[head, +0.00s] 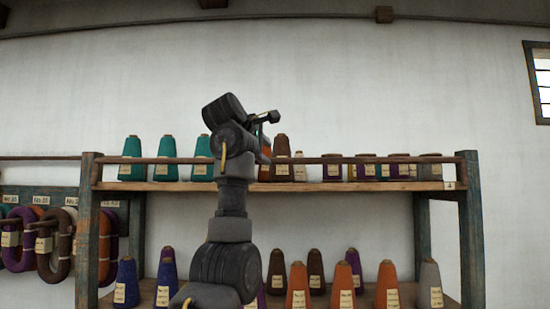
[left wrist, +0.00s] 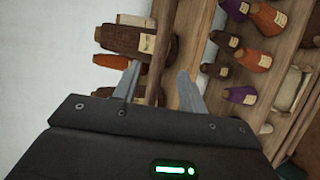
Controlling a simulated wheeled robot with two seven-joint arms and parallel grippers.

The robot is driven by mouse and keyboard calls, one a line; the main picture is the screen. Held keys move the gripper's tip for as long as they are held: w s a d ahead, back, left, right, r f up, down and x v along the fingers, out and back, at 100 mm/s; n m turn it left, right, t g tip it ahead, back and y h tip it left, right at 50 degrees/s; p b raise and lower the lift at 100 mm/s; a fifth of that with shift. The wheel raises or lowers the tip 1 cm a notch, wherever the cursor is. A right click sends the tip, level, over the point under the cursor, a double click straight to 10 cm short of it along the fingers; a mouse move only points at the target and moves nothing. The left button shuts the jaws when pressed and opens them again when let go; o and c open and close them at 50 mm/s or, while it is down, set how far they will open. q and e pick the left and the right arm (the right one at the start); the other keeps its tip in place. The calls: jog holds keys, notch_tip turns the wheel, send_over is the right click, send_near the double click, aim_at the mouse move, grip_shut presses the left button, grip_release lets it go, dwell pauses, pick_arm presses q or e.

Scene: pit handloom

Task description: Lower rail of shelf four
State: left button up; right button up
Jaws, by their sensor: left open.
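A thin dark wooden rail (head: 312,160) runs level across the front of the upper shelf (head: 330,187), between two posts, at about mid height of the cones behind it. A small tag, too small to read, is at the shelf's right end. My left gripper (head: 270,117) is above the rail near its middle, with my arm crossing in front of the shelf. In the left wrist view the gripper (left wrist: 159,68) is open, its two fingers apart, facing the rack's wood and cones; I cannot tell whether either finger touches the rail. My right gripper is not in view.
Teal cones (head: 167,160) stand left on the upper shelf, brown and purple ones right. Orange, blue, brown and grey cones (head: 387,287) stand below. Yarn hanks (head: 55,245) hang at the left. The wall above the rack is clear, with a window (head: 541,85) at right.

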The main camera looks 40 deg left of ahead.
aim_at(274, 159)
pick_arm(q)
jog(key=p+x, duration=0.3)
jog(key=x, duration=0.3)
jog(key=shift+w+a+r, duration=0.15)
jog(key=shift+a, duration=0.05)
jog(key=shift+p+x, duration=0.45)
jog(key=shift+x, duration=0.3)
grip_shut()
